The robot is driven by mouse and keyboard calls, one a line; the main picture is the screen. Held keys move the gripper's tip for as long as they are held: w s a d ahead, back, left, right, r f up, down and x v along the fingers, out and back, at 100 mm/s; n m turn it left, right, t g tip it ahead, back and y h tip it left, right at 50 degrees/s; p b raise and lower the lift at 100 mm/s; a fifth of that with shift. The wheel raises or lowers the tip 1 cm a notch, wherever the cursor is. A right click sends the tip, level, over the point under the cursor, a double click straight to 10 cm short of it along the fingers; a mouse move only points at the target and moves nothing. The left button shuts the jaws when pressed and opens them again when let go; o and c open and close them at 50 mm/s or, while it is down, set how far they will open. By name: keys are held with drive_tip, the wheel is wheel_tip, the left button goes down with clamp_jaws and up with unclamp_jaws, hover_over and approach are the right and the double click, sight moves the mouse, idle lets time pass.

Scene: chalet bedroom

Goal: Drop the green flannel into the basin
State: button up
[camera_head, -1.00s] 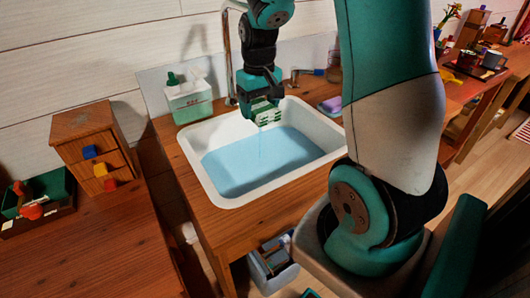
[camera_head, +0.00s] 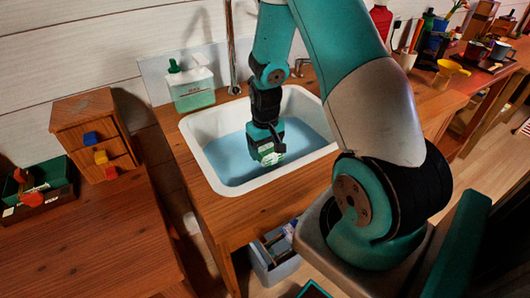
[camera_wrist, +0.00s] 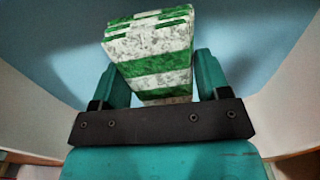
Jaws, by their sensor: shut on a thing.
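The green flannel (camera_wrist: 155,55) is a folded cloth with green and white stripes. My gripper (camera_wrist: 158,78) is shut on it, with one finger on each side in the wrist view. In the head view my gripper (camera_head: 268,150) points down inside the outline of the white basin (camera_head: 205,178), and a small part of the flannel (camera_head: 270,158) shows at its tip. Blue water (camera_head: 228,160) fills the bottom of the basin. I cannot tell whether the flannel touches the water.
A soap dispenser (camera_head: 190,85) with a green top stands behind the basin, to the left. The tap (camera_head: 301,66) is behind the basin. A small drawer cabinet (camera_head: 93,135) is at the left. A grey crate (camera_head: 272,262) is below the counter.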

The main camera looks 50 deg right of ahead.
sight(265, 148)
drive_tip(key=shift+f, duration=0.85)
drive_tip(key=shift+f+b, duration=0.4)
drive_tip(key=shift+f, duration=0.25)
drive_tip(key=o, duration=0.9)
wheel_tip(265, 148, up, 13)
drive_tip(key=p, duration=0.1)
drive_tip(key=s+a+r+n+t+y, duration=0.1)
drive_tip(key=s+a+r+n, duration=0.1)
drive_tip(key=a+r, duration=0.45)
drive_tip(key=s+a+r+n+y, duration=0.1)
drive_tip(key=a+r+n, duration=0.25)
drive_tip(key=a, duration=0.65)
drive_tip(key=s+a+r+n+g+y, duration=0.1)
drive_tip(key=s+a+r+n, duration=0.3)
drive_tip(key=s+a, duration=0.7)
drive_tip(key=s+r+y, duration=0.1)
drive_tip(key=s+r, duration=0.1)
drive_tip(key=s, duration=0.1)
drive_tip(key=shift+a+r+n, duration=0.2)
drive_tip(key=shift+a+n, duration=0.15)
